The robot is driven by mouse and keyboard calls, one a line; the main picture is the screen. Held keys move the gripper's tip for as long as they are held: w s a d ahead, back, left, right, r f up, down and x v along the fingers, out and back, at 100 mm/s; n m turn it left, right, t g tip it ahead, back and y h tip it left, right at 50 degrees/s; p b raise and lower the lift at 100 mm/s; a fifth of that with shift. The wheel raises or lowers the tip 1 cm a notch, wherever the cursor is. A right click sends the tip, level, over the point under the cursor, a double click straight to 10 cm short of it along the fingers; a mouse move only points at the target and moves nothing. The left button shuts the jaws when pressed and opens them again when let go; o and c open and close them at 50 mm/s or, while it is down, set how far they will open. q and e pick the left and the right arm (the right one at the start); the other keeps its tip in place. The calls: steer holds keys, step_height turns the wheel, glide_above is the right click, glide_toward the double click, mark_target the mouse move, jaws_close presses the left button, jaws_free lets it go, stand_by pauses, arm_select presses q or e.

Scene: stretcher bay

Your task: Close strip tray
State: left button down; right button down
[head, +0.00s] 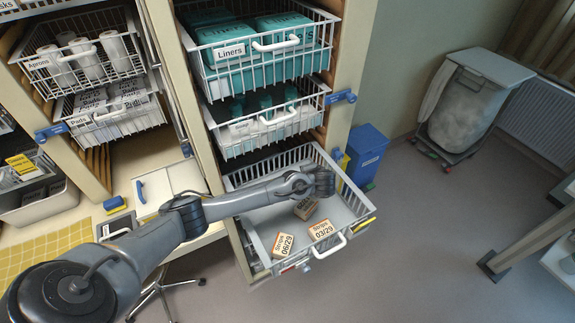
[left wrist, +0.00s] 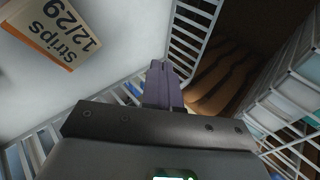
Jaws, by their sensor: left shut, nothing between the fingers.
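The strip tray (head: 335,215) is a grey wire-sided drawer, pulled out below the other baskets. It holds a strips box marked 06/29 (head: 284,245), one marked 03/29 (head: 321,230) and a third box (head: 306,207) behind them. The left wrist view shows a strips box marked 12/29 (left wrist: 55,30) on the tray floor. The tray's white front handle (head: 330,247) faces the room. My left arm reaches across the tray, and my left gripper (head: 325,184) is over its rear right part. Its fingers (left wrist: 162,85) are shut and empty, close to the wire side. My right gripper is not in view.
A basket of liners (head: 262,57) and a second wire basket (head: 266,122) sit above the tray. A blue bin (head: 366,152) stands right of the cabinet. A worktop with a yellow mat (head: 45,250) is at left. The floor before the tray is clear.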

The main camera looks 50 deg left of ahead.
mark_target(275, 167)
arm_select(q)
steer(key=a+f+b, duration=0.2)
steer(key=a+b, duration=0.1)
steer(key=s+a+f+n+g+b, duration=0.1)
steer(key=a+f+b, duration=0.2)
steer(key=a, duration=0.1)
steer(key=a+f+g+y+b, duration=0.1)
steer(key=a+f+b, duration=0.1)
steer(key=a+b, duration=0.1)
steer(key=shift+s+a+f+n+b, duration=0.2)
steer(key=shift+s+f+n+b, duration=0.1)
steer(key=shift+f+n+b, duration=0.15)
steer(key=a+b, duration=0.2)
steer(key=a, duration=0.1)
steer(key=shift+w+r, duration=0.2)
steer(key=shift+w, duration=0.1)
steer(key=shift+w+a+r, duration=0.1)
steer(key=shift+a+r, duration=0.05)
steer(key=shift+a, duration=0.35)
